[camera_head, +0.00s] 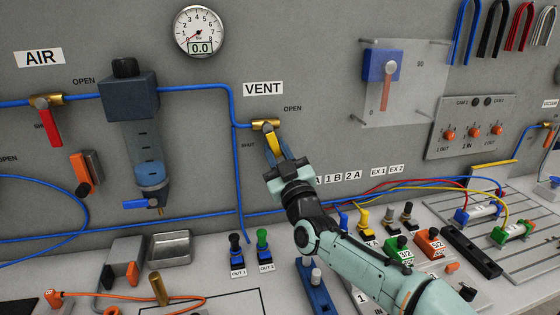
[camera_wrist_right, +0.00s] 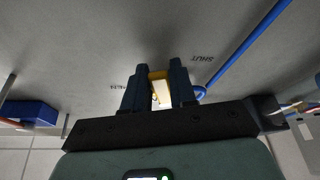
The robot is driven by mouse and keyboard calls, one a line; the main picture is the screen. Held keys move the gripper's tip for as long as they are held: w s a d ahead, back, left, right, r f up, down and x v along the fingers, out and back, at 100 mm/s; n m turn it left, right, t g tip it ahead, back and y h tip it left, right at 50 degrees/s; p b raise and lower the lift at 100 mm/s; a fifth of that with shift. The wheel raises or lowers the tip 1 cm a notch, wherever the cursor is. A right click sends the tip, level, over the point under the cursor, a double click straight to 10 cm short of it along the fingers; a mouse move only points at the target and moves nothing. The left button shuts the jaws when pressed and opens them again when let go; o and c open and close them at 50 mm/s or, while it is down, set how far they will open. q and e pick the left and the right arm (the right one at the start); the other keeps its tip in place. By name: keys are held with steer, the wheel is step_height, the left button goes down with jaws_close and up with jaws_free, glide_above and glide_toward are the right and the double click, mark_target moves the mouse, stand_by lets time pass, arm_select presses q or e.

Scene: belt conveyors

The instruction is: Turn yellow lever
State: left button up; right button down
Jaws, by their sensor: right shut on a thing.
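The yellow lever (camera_head: 272,141) hangs down and slightly right from a brass valve (camera_head: 265,125) on the grey panel, under the VENT label. My right gripper (camera_head: 280,157) reaches up to the lever and is shut on its lower part. In the right wrist view the yellow lever (camera_wrist_right: 160,90) shows between the two dark fingers of my right gripper (camera_wrist_right: 160,92). The words OPEN and SHUT are printed by the valve, OPEN at the upper right and SHUT at the left. The lever's lower end is hidden by the gripper. My left gripper is not in view.
A red lever (camera_head: 50,127) hangs at the AIR valve on the left. A filter unit (camera_head: 130,97) and a gauge (camera_head: 200,31) are on the panel. Blue tubing (camera_head: 234,160) runs close to the VENT valve. Valves and coloured fittings (camera_head: 398,246) crowd the bench below my right arm.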

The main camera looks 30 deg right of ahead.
steer(key=shift+w+a+m+h, duration=0.1)
steer(key=shift+a+m+h, duration=0.35)
steer(key=shift+m, duration=0.5)
steer(key=shift+w+a+m+h, duration=0.1)
steer(key=shift+a+m+h, duration=0.1)
steer(key=shift+m+h, duration=0.55)
steer(key=shift+a+m+h, duration=0.3)
steer(key=shift+a+m, duration=0.05)
steer(key=shift+m, duration=0.75)
steer(key=c, duration=1)
jaws_free()
steer(key=shift+f, duration=0.1)
steer(key=v, duration=1.3)
steer(key=shift+s, duration=0.2)
